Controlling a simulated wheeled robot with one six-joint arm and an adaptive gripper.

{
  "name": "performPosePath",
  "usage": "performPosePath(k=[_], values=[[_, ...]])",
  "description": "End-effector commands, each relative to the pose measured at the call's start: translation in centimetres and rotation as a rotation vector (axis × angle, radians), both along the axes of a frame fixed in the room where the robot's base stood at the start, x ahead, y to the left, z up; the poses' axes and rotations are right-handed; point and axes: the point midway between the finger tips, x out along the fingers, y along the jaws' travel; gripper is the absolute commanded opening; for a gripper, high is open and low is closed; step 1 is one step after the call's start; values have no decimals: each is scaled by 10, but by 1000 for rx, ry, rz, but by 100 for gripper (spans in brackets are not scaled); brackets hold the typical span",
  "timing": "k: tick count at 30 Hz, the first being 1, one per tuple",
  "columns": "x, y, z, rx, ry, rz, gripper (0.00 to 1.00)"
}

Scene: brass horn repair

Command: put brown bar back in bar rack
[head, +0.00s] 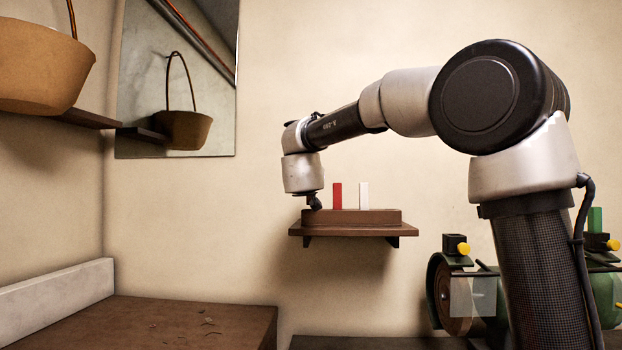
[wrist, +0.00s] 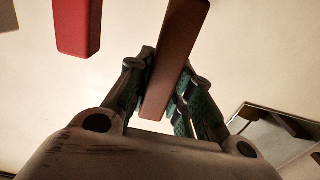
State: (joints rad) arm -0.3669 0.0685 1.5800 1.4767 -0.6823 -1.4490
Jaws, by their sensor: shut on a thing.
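The brown bar (wrist: 180,50) is between the fingers of my gripper (wrist: 166,80) in the wrist view, and the gripper is shut on it. In the head view my gripper (head: 314,202) is at the left end of the bar rack (head: 365,217), a brown block on a wall shelf. I cannot make out the brown bar there, nor tell whether it touches the rack. A red bar (head: 337,196) and a white bar (head: 364,195) stand upright in the rack. The red bar (wrist: 77,25) also shows at upper left in the wrist view, apart from my gripper.
The wall shelf (head: 350,231) is narrow. A green bench grinder (head: 440,285) stands at lower right, with a green bar (head: 595,220) upright near it. A brown bench (head: 150,325) is at lower left.

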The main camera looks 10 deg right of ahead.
Motion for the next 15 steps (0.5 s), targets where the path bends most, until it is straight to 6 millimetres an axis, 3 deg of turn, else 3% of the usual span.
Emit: performPosePath(k=[15], values=[[0, 0, -13, 0, 0, 0, 0]])
